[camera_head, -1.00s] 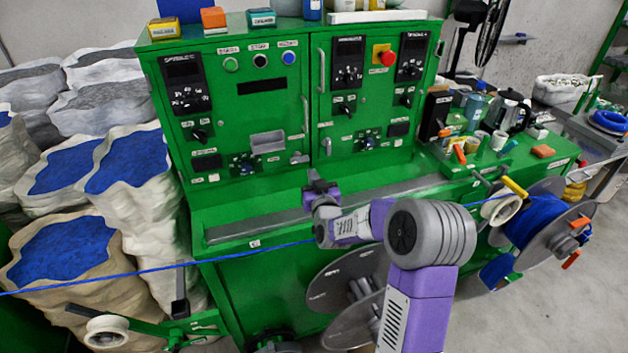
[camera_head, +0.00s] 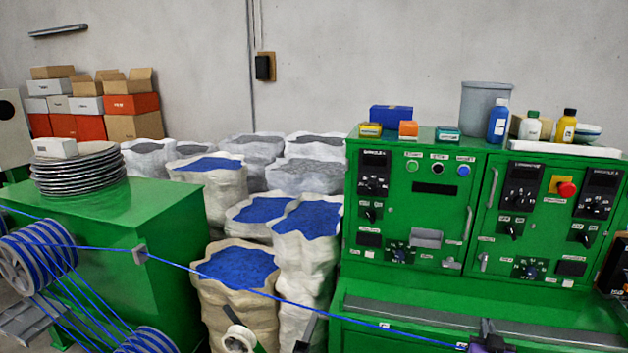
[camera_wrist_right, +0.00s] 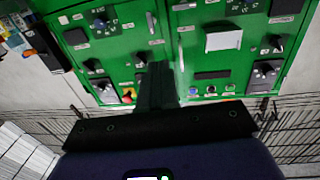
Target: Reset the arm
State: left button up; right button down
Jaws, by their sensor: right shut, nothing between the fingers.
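My right gripper (camera_head: 488,328) shows at the bottom edge of the head view, small and dark with a bit of purple, in front of the green machine (camera_head: 335,310). In the right wrist view its dark fingers (camera_wrist_right: 157,80) are together with nothing between them, and the machine's panel lies beyond them, upside down. The blue cable (camera_head: 290,302) runs from the left side down to the right, ending in view close to my right gripper. I cannot tell whether they touch. My left gripper is in neither view.
Sacks of blue granules (camera_head: 238,268) stand left of the machine. A green cabinet (camera_head: 150,205) with stacked discs (camera_head: 75,172) and blue-wound reels (camera_head: 40,255) is at far left. Bottles (camera_head: 498,122) and a grey bin (camera_head: 478,100) stand on the machine.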

jog(key=s+a+f+g+y, duration=0.2)
jog(key=a+f, duration=0.4)
jog(key=f, duration=0.3)
jog(key=s+a+f+n+g+y, duration=0.1)
jog(key=s+a+f+g+y, duration=0.15)
jog(key=a+f, duration=0.4)
jog(key=s+a+f+g+y, duration=0.25)
jog(key=a+f, duration=0.25)
jog(key=f, duration=0.5)
jog(key=s+a+f+g+y, duration=0.1)
jog(key=s+a+f+g, duration=0.3)
jog(key=s, duration=0.7)
jog(key=s+a+f+g+y, duration=0.2)
jog(key=s+a+f+g, duration=0.3)
jog(key=s+a+f, duration=0.3)
jog(key=s+a, duration=0.1)
jog(key=s, duration=0.2)
jog(key=shift+a+n+y, duration=0.3)
jog(key=shift+a+n, duration=0.05)
jog(key=shift+n, duration=0.05)
jog(key=shift+w+f, duration=0.1)
